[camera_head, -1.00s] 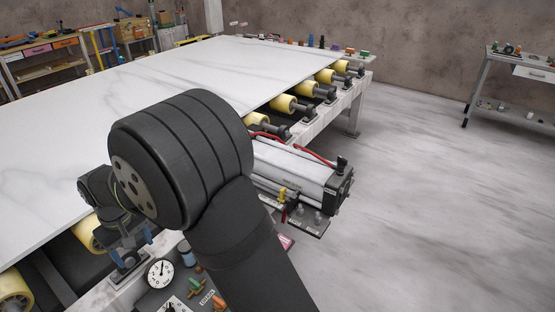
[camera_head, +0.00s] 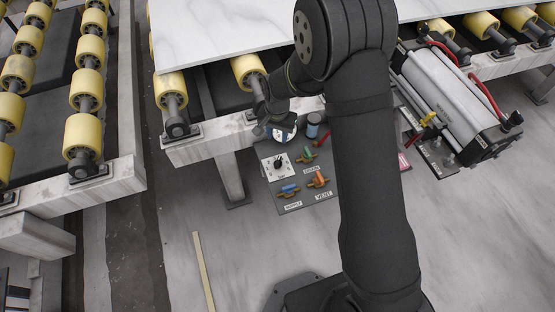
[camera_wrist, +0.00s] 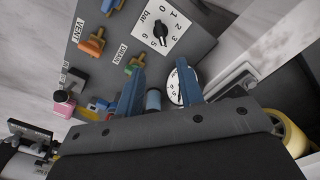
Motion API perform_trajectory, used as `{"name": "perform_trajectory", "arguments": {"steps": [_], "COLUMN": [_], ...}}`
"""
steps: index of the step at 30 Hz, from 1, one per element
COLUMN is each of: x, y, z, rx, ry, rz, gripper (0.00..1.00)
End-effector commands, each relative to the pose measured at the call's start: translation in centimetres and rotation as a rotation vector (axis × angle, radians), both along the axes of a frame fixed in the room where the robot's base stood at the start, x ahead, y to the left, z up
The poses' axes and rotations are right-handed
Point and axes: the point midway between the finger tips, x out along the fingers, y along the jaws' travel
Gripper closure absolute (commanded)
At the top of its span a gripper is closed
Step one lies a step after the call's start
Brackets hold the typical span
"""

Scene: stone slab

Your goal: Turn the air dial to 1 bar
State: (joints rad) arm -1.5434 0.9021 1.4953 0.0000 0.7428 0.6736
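The air dial is a black knob on a white square plate marked in bar. It sits on a dark panel in the head view (camera_head: 278,164) and near the top of the wrist view (camera_wrist: 161,32). Its pointer seems to lie toward the high numbers, away from 1, but is too small to read surely. My gripper shows two blue fingers, apart and empty, in the wrist view (camera_wrist: 160,80). The round white gauge (camera_wrist: 176,88) is partly hidden by a finger.
Orange (camera_head: 318,179), blue (camera_head: 290,188) and green (camera_head: 305,157) valve handles stand close around the dial. A dark cylinder (camera_head: 313,125) stands behind them. The stone slab (camera_head: 215,30) lies on yellow rollers behind. A pneumatic cylinder (camera_head: 450,95) is at right.

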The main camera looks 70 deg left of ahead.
Motion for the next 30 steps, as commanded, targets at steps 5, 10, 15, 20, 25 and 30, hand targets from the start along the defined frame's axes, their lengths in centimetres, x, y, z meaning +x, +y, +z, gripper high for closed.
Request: {"name": "perform_trajectory", "arguments": {"steps": [5, 10, 15, 20, 25, 30], "x": [0.0, 0.0, 0.0, 0.0, 0.0, 0.0], "y": [-0.1, -0.1, -0.1, -0.1, -0.1, 0.0], "z": [-3.6, -7.0, -10.3, -13.0, -14.9, -15.7], "rx": [-0.005, -0.005, -0.004, -0.004, -0.004, -0.001], "ry": [0.0, 0.0, 0.0, 0.0, 0.0, 0.0], "rz": [0.001, 0.002, 0.002, 0.003, 0.003, 0.003], "gripper": [0.65, 0.65, 0.65, 0.65, 0.65, 0.65]}}
